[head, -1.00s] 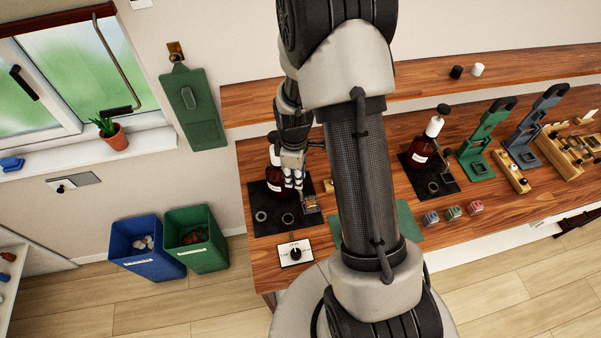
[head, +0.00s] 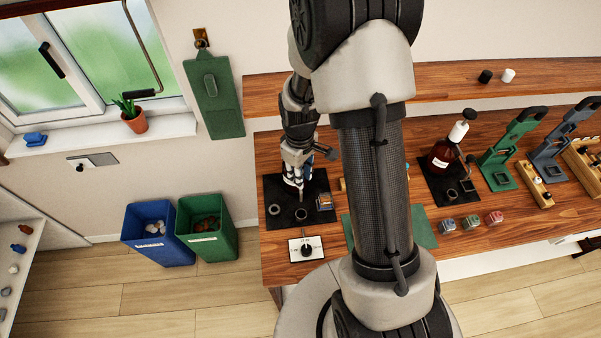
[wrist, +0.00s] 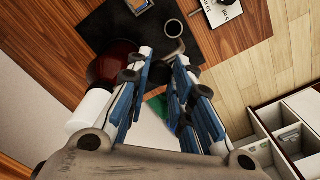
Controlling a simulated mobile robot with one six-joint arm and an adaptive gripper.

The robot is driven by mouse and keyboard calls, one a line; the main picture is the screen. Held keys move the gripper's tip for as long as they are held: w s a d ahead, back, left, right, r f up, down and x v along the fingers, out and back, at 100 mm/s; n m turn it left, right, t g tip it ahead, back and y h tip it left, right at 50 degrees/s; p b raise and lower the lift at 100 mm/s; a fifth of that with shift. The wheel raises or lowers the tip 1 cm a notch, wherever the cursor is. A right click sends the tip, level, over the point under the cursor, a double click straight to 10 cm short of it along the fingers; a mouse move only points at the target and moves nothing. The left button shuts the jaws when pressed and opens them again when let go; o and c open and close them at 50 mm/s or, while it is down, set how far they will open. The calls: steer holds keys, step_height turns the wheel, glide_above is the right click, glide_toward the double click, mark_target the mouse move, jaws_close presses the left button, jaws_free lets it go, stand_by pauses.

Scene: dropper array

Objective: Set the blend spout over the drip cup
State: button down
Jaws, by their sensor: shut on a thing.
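On the left black mat (head: 272,188) in the head view stands a small dark drip cup (head: 301,214), also seen in the wrist view (wrist: 173,28). My gripper (head: 297,182) is low over this mat, behind the cup, and hides most of the bottle there. In the wrist view the brown bottle (wrist: 112,62) with its white collar (wrist: 90,110) is left of my fingers (wrist: 163,58). They are shut on the thin grey spout (wrist: 176,50), whose tip shows close to the cup. I cannot tell whether the tip is directly over it.
A dark ring (head: 274,209) and a small block (head: 324,201) share the mat. A white dial plate (head: 306,249) lies in front. A second bottle (head: 441,155) stands on another mat to the right, beyond my arm. Green and blue stands (head: 500,160) are farther right.

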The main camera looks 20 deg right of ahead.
steer(key=c, duration=1.4)
jaws_free()
steer(key=shift+o, duration=0.2)
step_height(320, 180, up, 12)
